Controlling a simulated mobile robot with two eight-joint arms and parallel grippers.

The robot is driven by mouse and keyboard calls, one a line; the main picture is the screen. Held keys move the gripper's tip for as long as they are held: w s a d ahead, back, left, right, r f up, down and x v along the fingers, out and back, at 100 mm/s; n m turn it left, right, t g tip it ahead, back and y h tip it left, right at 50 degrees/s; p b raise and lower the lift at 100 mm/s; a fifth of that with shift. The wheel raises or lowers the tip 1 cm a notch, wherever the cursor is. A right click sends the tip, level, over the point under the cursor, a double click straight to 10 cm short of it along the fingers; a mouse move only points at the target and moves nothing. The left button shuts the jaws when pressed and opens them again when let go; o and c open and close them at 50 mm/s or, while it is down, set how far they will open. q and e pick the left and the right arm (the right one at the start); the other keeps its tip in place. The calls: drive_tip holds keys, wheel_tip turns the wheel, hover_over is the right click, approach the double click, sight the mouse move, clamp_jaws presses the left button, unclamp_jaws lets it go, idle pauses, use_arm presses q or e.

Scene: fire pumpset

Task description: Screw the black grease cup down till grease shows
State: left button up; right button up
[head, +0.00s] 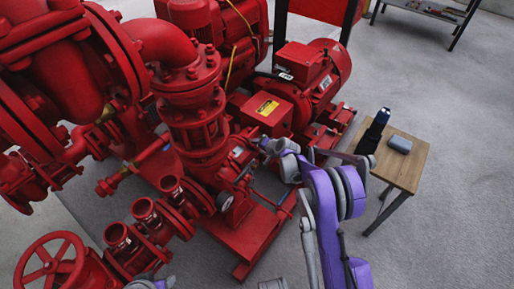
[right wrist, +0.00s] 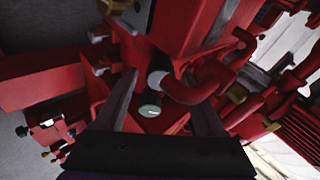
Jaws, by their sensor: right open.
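My right gripper (right wrist: 161,88) is open, its two fingers spread wide in the right wrist view. Between the fingers is a short black cylinder (right wrist: 156,78), which looks like the grease cup, set against the red pump housing. Just below it is a pale green round face (right wrist: 149,111); I cannot tell whether it belongs to the cup. No finger clearly touches the cup. In the head view my right gripper (head: 268,147) reaches in beside the red pumpset (head: 200,130), and the cup cannot be made out there. My left gripper is not in view.
Red pipes and brackets crowd close around the right gripper. A red handwheel (head: 50,265) is at lower left. The floor between pumpset and table is clear.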

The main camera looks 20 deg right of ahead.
drive_tip(key=shift+w+a+f, duration=0.1)
drive_tip(key=shift+w+f, duration=0.1)
clamp_jaws()
idle(0.3)
drive_tip(key=shift+m, duration=0.3)
drive_tip(key=m+p, duration=0.1)
drive_tip(key=m, duration=0.1)
drive_tip(key=shift+m+g, duration=0.3)
drive_tip(key=shift+m, duration=0.1)
drive_tip(key=shift+m+g+h, duration=0.3)
drive_tip(key=shift+m+g, duration=0.3)
drive_tip(key=shift+m, duration=1.8)
